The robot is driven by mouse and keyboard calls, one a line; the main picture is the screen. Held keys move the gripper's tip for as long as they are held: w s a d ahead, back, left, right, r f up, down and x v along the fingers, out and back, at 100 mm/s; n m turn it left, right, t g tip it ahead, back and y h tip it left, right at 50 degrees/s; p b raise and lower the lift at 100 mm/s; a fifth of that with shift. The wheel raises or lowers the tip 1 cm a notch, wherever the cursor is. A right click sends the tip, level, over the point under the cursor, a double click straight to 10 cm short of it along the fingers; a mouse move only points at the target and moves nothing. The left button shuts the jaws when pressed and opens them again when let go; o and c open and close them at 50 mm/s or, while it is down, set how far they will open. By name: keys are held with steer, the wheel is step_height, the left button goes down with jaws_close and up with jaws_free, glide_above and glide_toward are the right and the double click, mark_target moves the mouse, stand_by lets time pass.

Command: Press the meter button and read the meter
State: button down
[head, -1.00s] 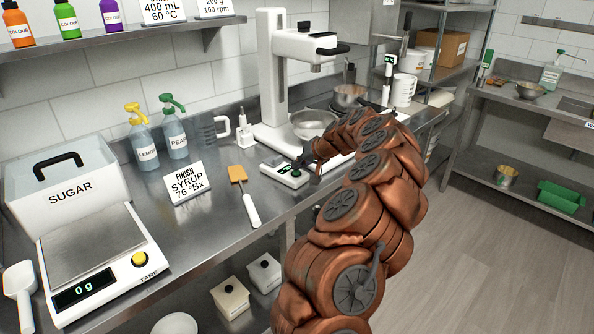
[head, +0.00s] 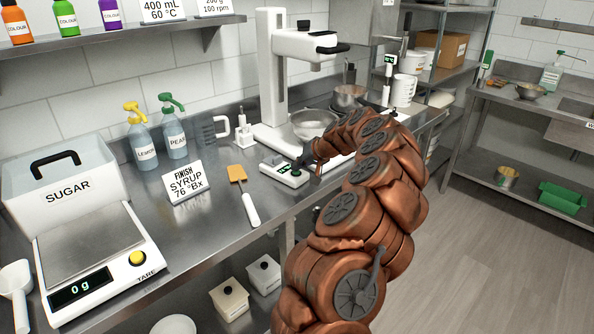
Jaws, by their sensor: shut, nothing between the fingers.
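The meter (head: 291,180) is a small white device lying on the steel counter in front of the stand mixer, with a small dark display (head: 281,167) showing green marks too small to read. My gripper (head: 300,167) is shut and empty, with its dark fingertips at the right end of the meter, low over it. I cannot tell whether the tips touch the meter. The button is not clearly visible; the fingertips may cover it. My copper-coloured arm reaches in from the lower right and hides part of the counter behind it.
A yellow spatula (head: 238,175) and a card reading "FINISH SYRUP 76 °Bx" (head: 184,182) are left of the meter. The stand mixer (head: 273,75) with its bowl (head: 314,123) stands behind. A scale (head: 92,262) reading 0 g is at the left.

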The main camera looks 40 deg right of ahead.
steer(key=shift+r, duration=0.1)
stand_by(0.3)
steer(key=shift+r, duration=3.05)
